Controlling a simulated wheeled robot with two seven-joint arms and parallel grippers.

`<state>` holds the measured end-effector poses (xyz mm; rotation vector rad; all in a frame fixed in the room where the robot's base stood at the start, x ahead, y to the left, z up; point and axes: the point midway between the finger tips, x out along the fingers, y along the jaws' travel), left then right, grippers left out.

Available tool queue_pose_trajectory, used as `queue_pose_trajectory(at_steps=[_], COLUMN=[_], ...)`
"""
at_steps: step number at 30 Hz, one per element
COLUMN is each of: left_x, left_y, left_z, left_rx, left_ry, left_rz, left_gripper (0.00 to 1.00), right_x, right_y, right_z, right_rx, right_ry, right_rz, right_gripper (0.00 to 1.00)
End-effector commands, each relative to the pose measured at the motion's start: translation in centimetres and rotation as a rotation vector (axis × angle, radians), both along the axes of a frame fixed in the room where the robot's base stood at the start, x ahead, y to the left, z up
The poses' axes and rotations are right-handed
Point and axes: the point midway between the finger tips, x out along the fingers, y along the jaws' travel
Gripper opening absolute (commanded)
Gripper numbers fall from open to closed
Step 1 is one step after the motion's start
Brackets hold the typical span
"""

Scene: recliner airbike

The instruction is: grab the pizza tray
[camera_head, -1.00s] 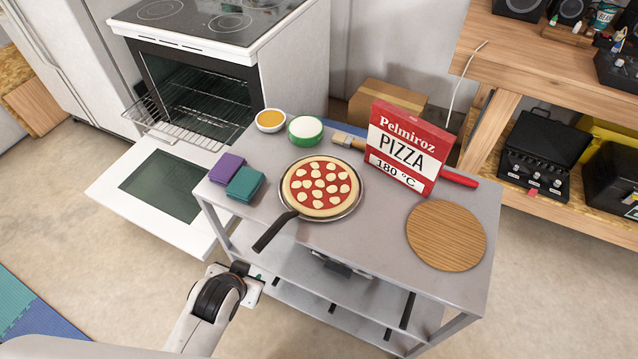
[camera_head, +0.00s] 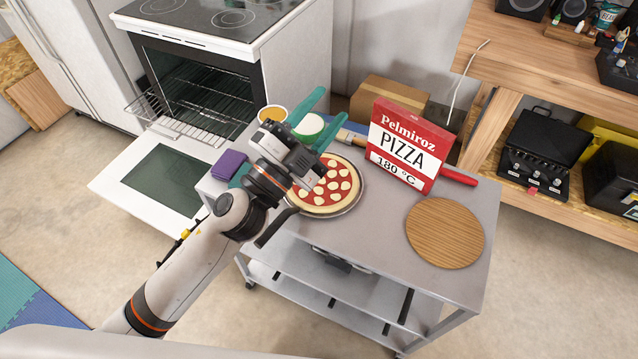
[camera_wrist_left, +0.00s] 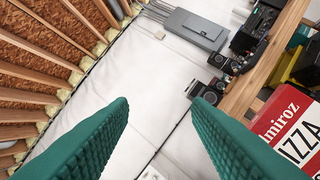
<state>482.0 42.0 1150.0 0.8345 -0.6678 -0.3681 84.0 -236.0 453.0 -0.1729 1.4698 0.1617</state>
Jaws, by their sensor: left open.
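The pizza tray (camera_head: 347,209) is a round dark metal pan on the grey cart. A pizza (camera_head: 330,189) with red sauce and pale slices lies in it. Its black handle (camera_head: 272,230) points toward the lower left, past the cart's near edge. My left gripper (camera_head: 323,117) is open and empty, above the cart. It covers the upper left part of the pizza and points away toward the wall. In the left wrist view its two green fingers (camera_wrist_left: 160,115) are wide apart with nothing between them. My right gripper is not in view.
A red pizza box (camera_head: 404,147) stands right of the tray, with a round wooden board (camera_head: 445,233) nearer. The open oven (camera_head: 205,95) is behind left.

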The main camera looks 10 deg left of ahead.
Motion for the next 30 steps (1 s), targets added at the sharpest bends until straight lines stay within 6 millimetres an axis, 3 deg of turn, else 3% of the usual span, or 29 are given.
queue_pose_trajectory(at_steps=[1,2,4,6,8,11,12,15,18,21,24,30], left_x=[-1.0,-1.8,-3.8,-5.4,-6.1,-5.7,-5.1,-3.2,-1.6,-0.7,-0.5,-0.8], left_y=[-2.8,-4.3,-7.2,-8.8,-8.8,-5.9,-4.0,1.4,6.3,9.4,10.6,10.2], left_z=[1.0,1.0,-0.3,-3.1,-6.4,-12.0,-13.8,-16.9,-18.0,-18.2,-18.8,-22.0], left_rx=[0.118,0.192,0.385,0.605,0.813,1.173,1.311,1.612,1.828,1.951,2.002,2.007], left_ry=[-0.142,-0.216,-0.366,-0.477,-0.536,-0.552,-0.53,-0.432,-0.314,-0.221,-0.176,-0.171], left_rz=[-0.125,-0.202,-0.384,-0.565,-0.713,-0.928,-0.998,-1.127,-1.199,-1.235,-1.252,-1.258], left_gripper=[0.44,0.44,0.44,0.44,0.44,0.44,0.44,0.44,0.44,0.44,0.44,0.44], right_x=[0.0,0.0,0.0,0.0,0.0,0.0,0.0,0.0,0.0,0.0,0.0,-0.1], right_y=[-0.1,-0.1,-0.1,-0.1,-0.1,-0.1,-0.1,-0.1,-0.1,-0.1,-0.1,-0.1], right_z=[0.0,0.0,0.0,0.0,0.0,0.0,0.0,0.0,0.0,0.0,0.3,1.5], right_rx=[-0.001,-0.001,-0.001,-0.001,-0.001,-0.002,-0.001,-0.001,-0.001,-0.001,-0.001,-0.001], right_ry=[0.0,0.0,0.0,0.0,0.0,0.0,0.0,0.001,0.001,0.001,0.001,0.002], right_rz=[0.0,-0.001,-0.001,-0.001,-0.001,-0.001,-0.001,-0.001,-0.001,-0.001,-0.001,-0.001], right_gripper=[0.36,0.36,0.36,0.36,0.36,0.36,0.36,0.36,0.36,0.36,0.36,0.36])
